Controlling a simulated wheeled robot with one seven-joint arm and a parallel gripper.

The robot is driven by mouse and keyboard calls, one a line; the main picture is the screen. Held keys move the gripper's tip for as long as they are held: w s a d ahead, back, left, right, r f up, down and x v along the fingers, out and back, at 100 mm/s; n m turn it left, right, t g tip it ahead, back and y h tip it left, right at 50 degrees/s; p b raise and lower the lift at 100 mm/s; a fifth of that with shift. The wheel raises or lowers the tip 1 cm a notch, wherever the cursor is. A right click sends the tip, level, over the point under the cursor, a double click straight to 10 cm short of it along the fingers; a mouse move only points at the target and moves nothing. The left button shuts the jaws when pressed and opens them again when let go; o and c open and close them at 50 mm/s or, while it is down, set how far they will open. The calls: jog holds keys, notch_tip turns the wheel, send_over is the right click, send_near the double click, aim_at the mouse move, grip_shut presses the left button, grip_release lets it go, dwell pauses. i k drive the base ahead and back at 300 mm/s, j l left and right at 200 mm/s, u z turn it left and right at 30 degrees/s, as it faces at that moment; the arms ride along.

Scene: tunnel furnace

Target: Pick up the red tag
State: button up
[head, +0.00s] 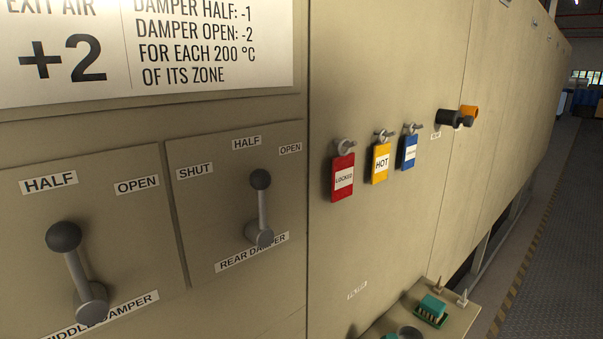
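The red tag (343,190), with a white label that reads LOCKED, hangs from a hook (345,146) on the beige furnace wall in the head view. It is the leftmost of three hanging tags. To its right hang a yellow tag (381,174) marked HOT and a blue tag (408,158) whose label is too small to read. My gripper is not in view.
Two damper levers with black knobs (260,180) (63,237) stick out at the left. A black and orange fitting (458,117) juts out at right. A shelf (455,318) with a green part (431,310) and upright pegs stands below. The floor at right is clear.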

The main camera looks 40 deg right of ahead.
aim_at(343, 166)
jog(key=j+z, duration=0.35)
jog(key=j, duration=0.15)
jog(key=k+j+z, duration=0.1)
jog(key=j+z, duration=0.25)
jog(key=j, duration=0.15)
jog(key=k+j+z, duration=0.2)
jog(key=j+z, duration=0.15)
jog(key=j, duration=0.15)
